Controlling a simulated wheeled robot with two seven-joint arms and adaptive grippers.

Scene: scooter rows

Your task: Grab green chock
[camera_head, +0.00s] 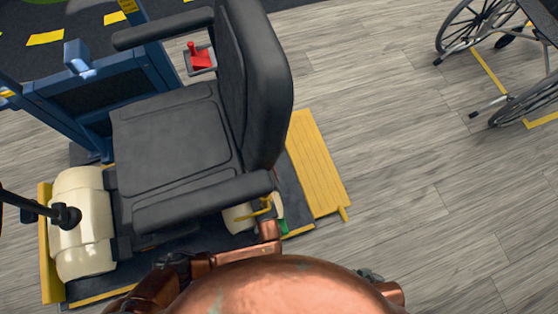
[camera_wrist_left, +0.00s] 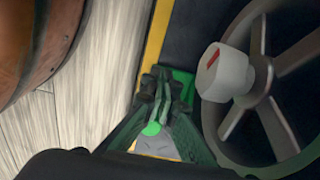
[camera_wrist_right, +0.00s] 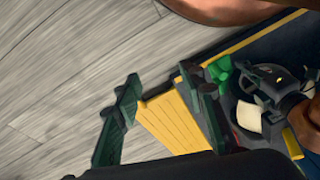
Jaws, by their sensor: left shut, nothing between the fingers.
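The green chock shows as a small green patch (camera_head: 284,227) beside the scooter's wheel in the head view, mostly hidden by the scooter and my arm. In the left wrist view the green chock (camera_wrist_left: 183,80) lies partly behind my left gripper (camera_wrist_left: 158,82), next to the wheel. The left gripper is shut and empty, its tips at the platform's yellow edge. In the right wrist view the green chock (camera_wrist_right: 221,69) sits just beyond the right finger of my right gripper (camera_wrist_right: 165,84). The right gripper is open and empty, over the floor and yellow ramp.
The mobility scooter with a black seat (camera_head: 180,135) stands on a dark platform with a yellow ramp (camera_head: 318,165). Its spoked wheel (camera_wrist_left: 275,110) is close beside the left gripper. A wheelchair (camera_head: 520,105) stands at the far right. The grey plank floor between is clear.

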